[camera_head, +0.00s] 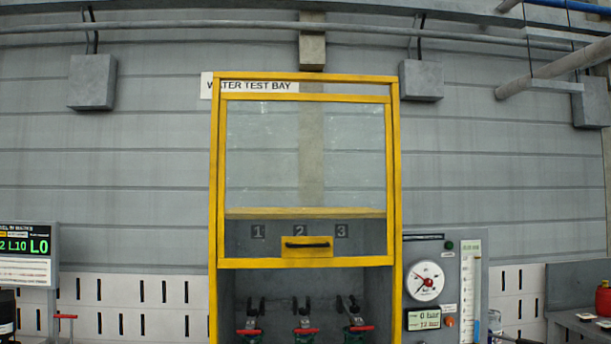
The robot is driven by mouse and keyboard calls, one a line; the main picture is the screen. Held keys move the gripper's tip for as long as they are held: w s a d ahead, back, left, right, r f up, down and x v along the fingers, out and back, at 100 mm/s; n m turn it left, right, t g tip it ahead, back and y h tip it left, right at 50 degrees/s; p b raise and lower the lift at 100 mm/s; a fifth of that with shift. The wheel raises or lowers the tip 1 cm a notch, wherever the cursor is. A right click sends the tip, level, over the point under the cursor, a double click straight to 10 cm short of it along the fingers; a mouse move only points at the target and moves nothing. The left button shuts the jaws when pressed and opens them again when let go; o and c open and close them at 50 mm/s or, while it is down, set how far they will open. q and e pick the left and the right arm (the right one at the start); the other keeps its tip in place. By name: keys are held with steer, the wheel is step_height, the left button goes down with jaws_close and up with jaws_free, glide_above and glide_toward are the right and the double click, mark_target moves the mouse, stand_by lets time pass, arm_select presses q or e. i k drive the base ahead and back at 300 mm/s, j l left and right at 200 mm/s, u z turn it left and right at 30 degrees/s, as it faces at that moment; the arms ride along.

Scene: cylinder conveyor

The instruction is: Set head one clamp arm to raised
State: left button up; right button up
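A yellow-framed test bay (214,180) stands in the middle of the camera_head view. Under the number 1 is the left clamp head (251,322), with dark upright parts and a red bar. Similar heads stand under number 2 (304,322) and number 3 (354,316). The bottom of the heads is cut off by the picture edge. I cannot tell clearly whether each clamp arm is raised. Neither of my grippers is in view.
A yellow plate with a dark handle (307,243) sits at the front of the bay, above the open lower space. A gauge panel (440,255) stands to the right. A display board (26,262) is at the left. A red container (603,298) rests at far right.

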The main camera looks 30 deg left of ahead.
mark_target(251, 322)
steer(key=i+j, duration=0.3)
steer(key=j, duration=0.15)
steer(key=i+j, duration=0.35)
steer(key=j, duration=0.15)
steer(key=i+j, duration=0.3)
steer(key=j, duration=0.15)
steer(key=z, duration=0.05)
